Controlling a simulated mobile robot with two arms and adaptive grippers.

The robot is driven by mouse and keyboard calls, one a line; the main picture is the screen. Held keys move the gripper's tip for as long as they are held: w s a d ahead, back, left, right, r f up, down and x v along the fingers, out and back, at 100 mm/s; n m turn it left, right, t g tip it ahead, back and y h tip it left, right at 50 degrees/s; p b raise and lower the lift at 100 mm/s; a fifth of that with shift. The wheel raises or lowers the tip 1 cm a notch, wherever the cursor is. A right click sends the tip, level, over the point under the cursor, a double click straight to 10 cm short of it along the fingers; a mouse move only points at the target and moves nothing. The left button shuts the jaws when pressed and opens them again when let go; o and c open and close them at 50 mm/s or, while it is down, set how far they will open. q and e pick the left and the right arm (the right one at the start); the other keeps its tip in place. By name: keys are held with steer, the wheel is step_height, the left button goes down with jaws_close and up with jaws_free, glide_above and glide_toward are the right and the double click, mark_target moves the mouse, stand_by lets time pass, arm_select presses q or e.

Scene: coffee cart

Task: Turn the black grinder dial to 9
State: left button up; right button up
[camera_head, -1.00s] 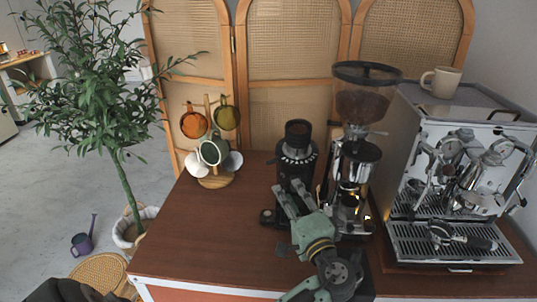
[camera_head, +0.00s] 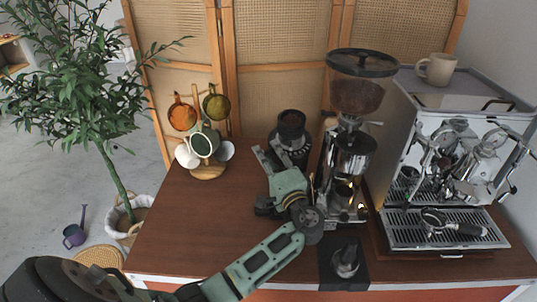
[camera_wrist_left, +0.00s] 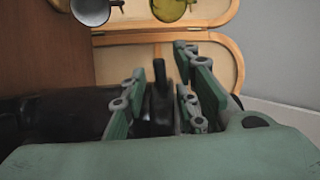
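The black grinder (camera_head: 291,124) stands upright at the back of the wooden counter, left of the taller hopper grinder. A ring of pale marks shows below its top. My left gripper (camera_head: 275,157) is in front of it, covering much of its lower body. In the left wrist view the grinder (camera_wrist_left: 62,117) appears sideways. A black upright part (camera_wrist_left: 159,78) of it shows between the fingers of my left gripper (camera_wrist_left: 160,66), which are spread with gaps on both sides. The dial's setting cannot be read. My right gripper is not in view.
The hopper grinder (camera_head: 352,152) stands close on the right, beside the espresso machine (camera_head: 400,105). A mug tree (camera_head: 208,171) with several mugs is at the back left. A black mat (camera_head: 330,277) with a tamper lies at the front. The counter's left part is clear.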

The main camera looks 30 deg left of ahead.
arm_select(q)
steer(key=c, duration=0.6)
steer(key=shift+s+d+f, duration=0.1)
jaws_close()
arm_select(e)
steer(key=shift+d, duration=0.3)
